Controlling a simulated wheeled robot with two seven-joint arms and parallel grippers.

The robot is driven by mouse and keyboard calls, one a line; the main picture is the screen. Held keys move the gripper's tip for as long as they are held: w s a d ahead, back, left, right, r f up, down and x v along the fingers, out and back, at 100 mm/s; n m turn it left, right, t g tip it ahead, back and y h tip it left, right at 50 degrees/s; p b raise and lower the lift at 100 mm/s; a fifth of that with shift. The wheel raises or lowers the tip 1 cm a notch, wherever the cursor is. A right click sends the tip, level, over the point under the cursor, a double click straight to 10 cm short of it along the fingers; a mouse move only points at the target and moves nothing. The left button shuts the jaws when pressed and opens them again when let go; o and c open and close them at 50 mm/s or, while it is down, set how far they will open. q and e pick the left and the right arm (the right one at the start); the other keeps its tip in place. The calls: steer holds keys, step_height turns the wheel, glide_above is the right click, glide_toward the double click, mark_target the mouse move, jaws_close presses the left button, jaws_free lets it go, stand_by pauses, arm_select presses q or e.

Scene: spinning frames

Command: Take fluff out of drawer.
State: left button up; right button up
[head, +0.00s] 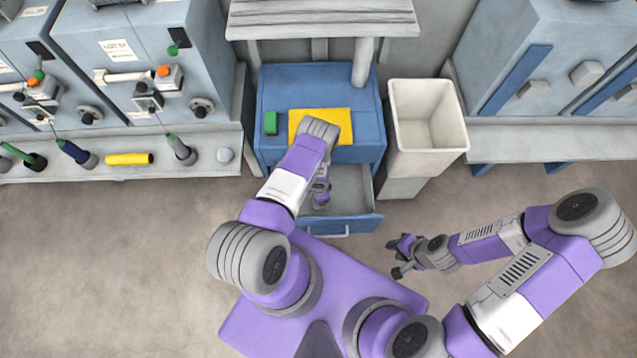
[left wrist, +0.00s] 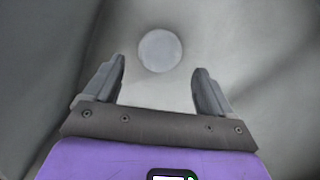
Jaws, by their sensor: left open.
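My left gripper (head: 320,203) reaches down into the drawer in the head view. In the left wrist view my left gripper (left wrist: 158,92) is open, with nothing between its fingers. A round, pale grey thing (left wrist: 160,51), which looks like the fluff, lies just beyond the fingertips, apart from them. The fluff is not clear in the head view, where my arm covers part of the drawer. My right gripper (head: 394,259) is open and empty, right of the drawer, above the floor.
A yellow cloth (head: 335,122) and a green block (head: 270,122) lie on the blue cabinet top (head: 283,82). A white bin (head: 428,115) stands right of it. Floor at lower left is clear.

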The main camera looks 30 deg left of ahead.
arm_select(q)
step_height(320, 180, down, 4)
steer(key=b, duration=0.2)
steer(key=shift+s+f+b, duration=0.1)
steer(key=shift+f+b, duration=0.15)
steer(key=shift+b, duration=0.05)
steer(key=c, duration=1.1)
